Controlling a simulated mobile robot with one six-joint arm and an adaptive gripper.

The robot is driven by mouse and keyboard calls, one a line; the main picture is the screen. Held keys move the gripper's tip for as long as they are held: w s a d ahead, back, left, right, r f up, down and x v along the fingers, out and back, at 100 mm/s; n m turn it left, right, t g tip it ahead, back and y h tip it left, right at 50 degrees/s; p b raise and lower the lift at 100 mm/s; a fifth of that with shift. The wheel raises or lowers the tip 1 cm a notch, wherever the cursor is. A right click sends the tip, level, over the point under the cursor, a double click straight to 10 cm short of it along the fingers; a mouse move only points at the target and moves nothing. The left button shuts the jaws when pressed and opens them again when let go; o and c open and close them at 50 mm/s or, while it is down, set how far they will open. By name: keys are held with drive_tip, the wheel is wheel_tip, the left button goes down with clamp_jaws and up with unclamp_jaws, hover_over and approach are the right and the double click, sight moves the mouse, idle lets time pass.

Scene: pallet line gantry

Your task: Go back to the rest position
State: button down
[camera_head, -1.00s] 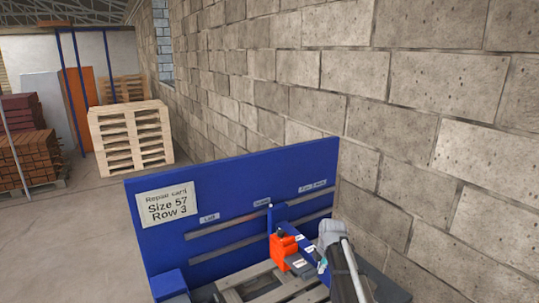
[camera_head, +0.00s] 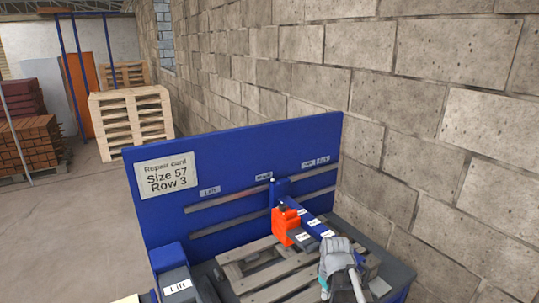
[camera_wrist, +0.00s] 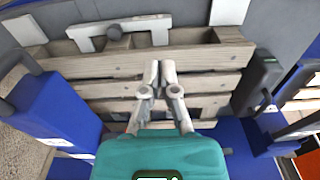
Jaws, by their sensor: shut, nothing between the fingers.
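My gripper (camera_wrist: 160,70) is in the middle of the wrist view, with its two fingers together and nothing between them. It points at a wooden pallet (camera_wrist: 210,60) that lies beyond the fingertips; I cannot tell the gap. In the head view my arm's wrist end (camera_head: 340,262) is at the lower right, in front of the pallet (camera_head: 235,270), and the fingers are hidden there.
A blue panel (camera_head: 240,165) with a repair card (camera_head: 167,175) stands behind the pallet. An orange block (camera_head: 285,226) sits on a blue arm. A box labelled Lift (camera_head: 178,287) is at lower left. A block wall (camera_head: 400,130) rises at right. Open floor (camera_head: 80,235) lies left.

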drive_tip(key=s+f+m+b, duration=0.2)
drive_tip(key=s+f+m, duration=0.1)
drive_tip(key=s+m, duration=0.2)
drive_tip(key=shift+s+m, duration=0.25)
drive_tip(key=shift+m, duration=0.15)
drive_tip(key=shift+a, duration=0.1)
idle(0.7)
